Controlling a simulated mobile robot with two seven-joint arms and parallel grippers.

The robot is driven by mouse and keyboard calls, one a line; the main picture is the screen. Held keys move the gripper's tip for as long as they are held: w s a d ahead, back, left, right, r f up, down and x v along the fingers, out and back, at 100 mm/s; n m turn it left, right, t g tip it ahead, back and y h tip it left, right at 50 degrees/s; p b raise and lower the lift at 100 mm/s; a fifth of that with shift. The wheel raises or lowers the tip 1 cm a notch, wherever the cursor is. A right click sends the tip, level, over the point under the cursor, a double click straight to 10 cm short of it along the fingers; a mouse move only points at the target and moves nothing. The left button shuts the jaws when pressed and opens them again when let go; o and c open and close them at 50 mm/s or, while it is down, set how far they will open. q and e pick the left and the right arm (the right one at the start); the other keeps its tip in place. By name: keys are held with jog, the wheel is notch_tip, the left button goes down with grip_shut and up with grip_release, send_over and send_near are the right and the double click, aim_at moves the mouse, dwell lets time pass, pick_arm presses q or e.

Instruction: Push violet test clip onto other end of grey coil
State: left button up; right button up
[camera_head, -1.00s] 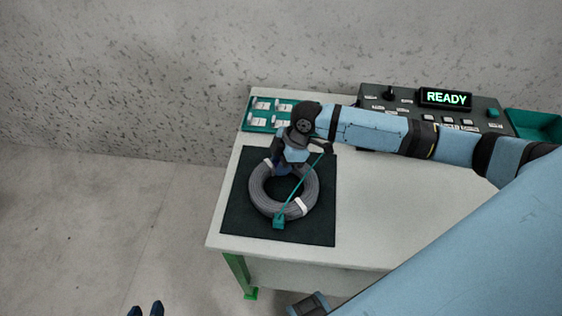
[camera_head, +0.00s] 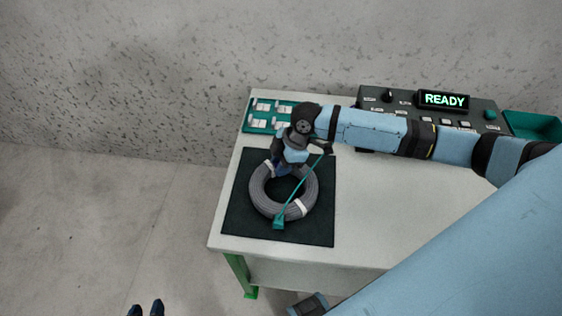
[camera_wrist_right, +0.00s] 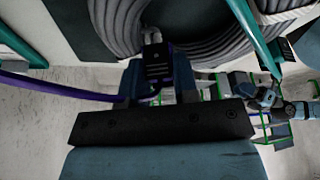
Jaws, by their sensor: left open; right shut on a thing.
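The grey coil (camera_head: 312,188) lies flat on a dark mat (camera_head: 240,215), with white bands around it. My right gripper (camera_head: 279,170) is over the coil's back part, partly hidden by its wrist. In the right wrist view my right gripper (camera_wrist_right: 158,65) is shut on the dark, violet-edged test clip (camera_wrist_right: 158,72). The clip's metal tip points at the coil (camera_wrist_right: 122,22), very close to it; contact cannot be told. A violet lead (camera_wrist_right: 55,90) runs off left. A teal clip (camera_head: 278,223) sits at the coil's front edge. My left gripper (camera_head: 146,308) is open and empty, off the table.
A teal lead (camera_head: 305,183) crosses above the coil. A teal tray with white parts (camera_head: 250,126) is at the back left. A control box reading READY (camera_head: 445,99) and a teal bin (camera_head: 535,124) stand back right. The table's right front (camera_head: 370,215) is clear.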

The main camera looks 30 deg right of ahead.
pick_arm(q)
jog(key=shift+r+p, duration=0.3)
jog(key=shift+r, duration=0.15)
jog(key=shift+r, duration=0.2)
jog(key=shift+r+p, duration=0.9)
jog(key=shift+p, duration=0.2)
dwell(1.1)
jog(key=shift+r+p, duration=0.5)
jog(key=shift+r+p, duration=1.2)
dwell(1.8)
jog(key=shift+r+p, duration=0.45)
dwell(1.2)
